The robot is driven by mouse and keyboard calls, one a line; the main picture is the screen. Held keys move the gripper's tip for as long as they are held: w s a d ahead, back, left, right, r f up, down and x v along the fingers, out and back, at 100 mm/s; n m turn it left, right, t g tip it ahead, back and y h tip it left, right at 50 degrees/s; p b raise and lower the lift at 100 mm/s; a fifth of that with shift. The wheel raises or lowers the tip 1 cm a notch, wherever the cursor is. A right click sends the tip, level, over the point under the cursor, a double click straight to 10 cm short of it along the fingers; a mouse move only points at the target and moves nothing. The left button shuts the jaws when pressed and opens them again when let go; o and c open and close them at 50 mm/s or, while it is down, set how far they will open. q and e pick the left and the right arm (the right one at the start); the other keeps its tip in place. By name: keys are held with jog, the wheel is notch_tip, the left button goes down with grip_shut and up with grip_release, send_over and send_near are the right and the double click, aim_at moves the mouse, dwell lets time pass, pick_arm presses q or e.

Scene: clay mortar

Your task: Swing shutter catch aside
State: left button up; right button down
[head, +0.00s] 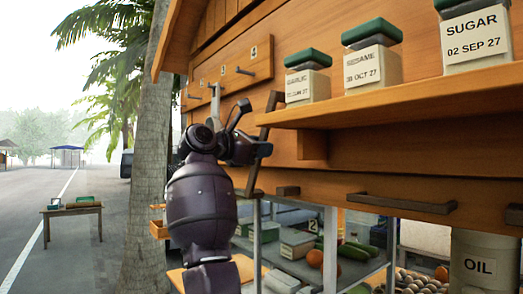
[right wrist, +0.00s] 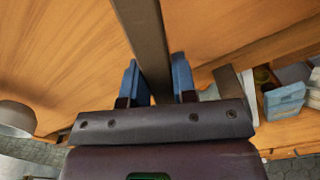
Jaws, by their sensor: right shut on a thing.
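A dark, slanted bar, which looks like the shutter catch (head: 268,118), stands against the orange wooden front of the stall. My right gripper (head: 252,148) is at this bar, and my own dark wrist hides part of it. In the right wrist view the blue fingers of my right gripper (right wrist: 156,85) sit on both sides of the dark bar (right wrist: 143,30), closed on it. The bar runs up out of the picture from between the fingers. A lower wooden panel (head: 355,185) carries a long dark handle (head: 405,203). My left gripper is not in view.
A wooden shelf (head: 420,98) right of my gripper holds jars labelled garlic (head: 306,82), sesame (head: 373,68) and sugar (head: 475,38). A numbered hook board (head: 228,78) is above my wrist. Goods lie in the opening below. A tree trunk (head: 148,150) stands left.

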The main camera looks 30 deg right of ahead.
jog(key=c, duration=0.9)
grip_release()
jog(key=shift+r, duration=0.1)
jog(key=a, duration=0.3)
jog(key=a+b, duration=0.1)
jog(key=a, duration=0.7)
jog(key=shift+s, duration=0.4)
jog(key=shift+d, duration=0.1)
